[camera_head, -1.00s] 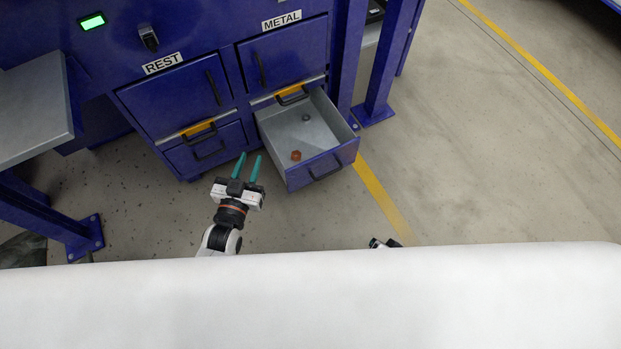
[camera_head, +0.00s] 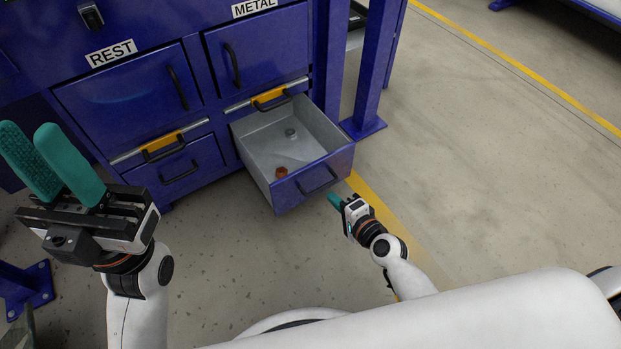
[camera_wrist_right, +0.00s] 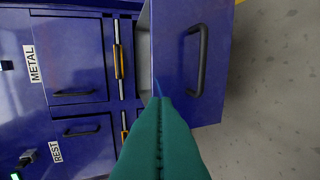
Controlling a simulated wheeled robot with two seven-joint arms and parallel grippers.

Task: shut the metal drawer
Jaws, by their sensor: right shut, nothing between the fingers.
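The metal drawer (camera_head: 330,170) is pulled out below the METAL door. Its blue front has a black handle (camera_head: 317,181), and a brown piece (camera_head: 281,172) and a grey piece (camera_head: 291,133) lie inside. My right gripper (camera_head: 332,197) is shut and empty, just in front of the drawer front near its right lower side. In the right wrist view its teal fingers (camera_wrist_right: 160,102) point at the drawer front (camera_wrist_right: 178,85), beside the handle (camera_wrist_right: 194,60); I cannot tell whether they touch. My left gripper (camera_head: 28,130) is open and empty at the far left, away from the drawer.
The REST door (camera_head: 128,95) and a shut drawer (camera_head: 180,170) are left of the open drawer. A blue post (camera_head: 370,75) stands right of it. The floor (camera_head: 480,180) to the right is clear, with yellow lines.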

